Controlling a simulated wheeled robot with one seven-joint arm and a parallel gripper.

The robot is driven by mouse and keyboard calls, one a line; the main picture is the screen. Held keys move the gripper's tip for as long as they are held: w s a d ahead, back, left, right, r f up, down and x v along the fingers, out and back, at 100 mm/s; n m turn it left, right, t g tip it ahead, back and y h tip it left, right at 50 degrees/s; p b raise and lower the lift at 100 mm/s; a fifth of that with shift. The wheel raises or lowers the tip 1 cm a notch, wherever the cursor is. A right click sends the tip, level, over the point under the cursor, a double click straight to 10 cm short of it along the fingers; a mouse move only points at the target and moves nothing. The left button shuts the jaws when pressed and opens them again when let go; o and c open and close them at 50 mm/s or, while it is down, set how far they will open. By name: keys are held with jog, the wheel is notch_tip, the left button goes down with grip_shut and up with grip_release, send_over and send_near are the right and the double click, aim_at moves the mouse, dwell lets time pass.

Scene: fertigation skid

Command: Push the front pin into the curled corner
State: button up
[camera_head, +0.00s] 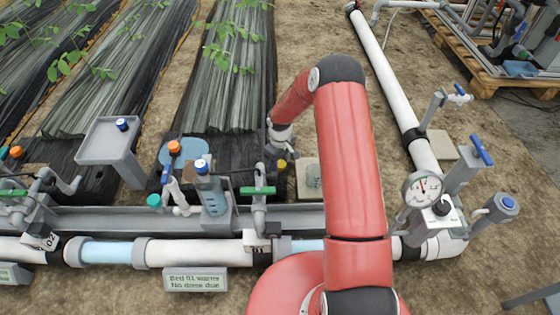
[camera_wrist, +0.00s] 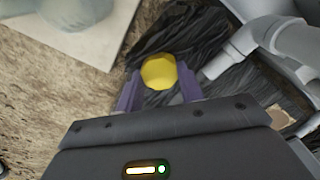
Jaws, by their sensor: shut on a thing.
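The front pin (camera_wrist: 158,72) has a round yellow head, and in the wrist view it sits between the two purple fingers of my gripper (camera_wrist: 159,86). My gripper is shut on it. In the head view the yellow head (camera_head: 282,163) shows small below my gripper (camera_head: 281,155), near the front right corner of the dark bed. The black wrinkled film (camera_wrist: 192,38) with the corner lies just behind the pin in the wrist view. The pin's shaft is hidden, and I cannot tell whether its tip touches the film or soil.
Grey pipe fittings (camera_wrist: 265,40) stand close at the right of the wrist view. A pale slab (camera_wrist: 65,30) lies at the left. In the head view a green-handled valve (camera_head: 258,191) and a blue-capped bottle (camera_head: 211,190) stand left of my arm. Bare soil is right of the bed.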

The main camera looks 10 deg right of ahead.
jog(key=shift+f, duration=0.2)
jog(key=shift+f+b, duration=0.4)
jog(key=shift+b, duration=0.1)
jog(key=o, duration=1)
jog(key=shift+r, duration=0.1)
jog(key=shift+r+p, duration=2.5)
jog(key=shift+r, duration=1.45)
